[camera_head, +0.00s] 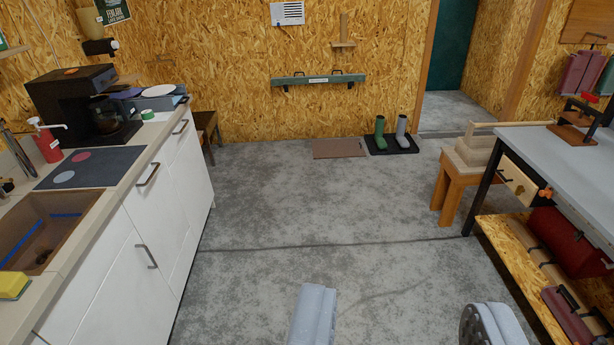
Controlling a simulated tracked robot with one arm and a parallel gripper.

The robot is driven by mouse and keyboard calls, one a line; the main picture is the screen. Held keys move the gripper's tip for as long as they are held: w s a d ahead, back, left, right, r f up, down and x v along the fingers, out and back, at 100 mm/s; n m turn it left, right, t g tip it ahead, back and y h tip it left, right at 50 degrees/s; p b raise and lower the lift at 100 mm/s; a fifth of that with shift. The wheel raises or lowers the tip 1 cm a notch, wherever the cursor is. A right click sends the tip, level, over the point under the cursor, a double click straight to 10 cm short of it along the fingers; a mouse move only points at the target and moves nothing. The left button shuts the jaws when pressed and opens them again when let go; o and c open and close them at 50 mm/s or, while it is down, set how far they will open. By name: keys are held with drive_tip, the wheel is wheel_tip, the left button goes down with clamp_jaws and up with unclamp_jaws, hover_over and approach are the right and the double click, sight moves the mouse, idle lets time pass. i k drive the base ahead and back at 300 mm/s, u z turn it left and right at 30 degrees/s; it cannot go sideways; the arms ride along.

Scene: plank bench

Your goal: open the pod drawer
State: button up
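My gripper (400,322) shows at the bottom of the view, its two grey fingers wide apart with only concrete floor between them. It is open and empty, well away from the counter. A black coffee machine (72,98) with a glass jug stands at the far end of the counter on the left. Beside it is a low blue-grey box (150,100) with a pale round thing on top. I cannot tell whether this box is the pod drawer; no drawer front or handle shows clearly on it.
The counter (122,185) has white cupboards with dark handles, a sink (45,228), a hob (90,167) and a red bottle (47,145). A workbench (570,165) and wooden stool (462,185) stand right. Boots (380,135) are at the back. The middle floor is clear.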

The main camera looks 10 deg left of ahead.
sight(105, 79)
drive_tip(key=u, duration=0.2)
drive_tip(key=i, duration=1.3)
drive_tip(key=u, duration=0.85)
drive_tip(key=i, duration=1.65)
drive_tip(key=u, duration=0.55)
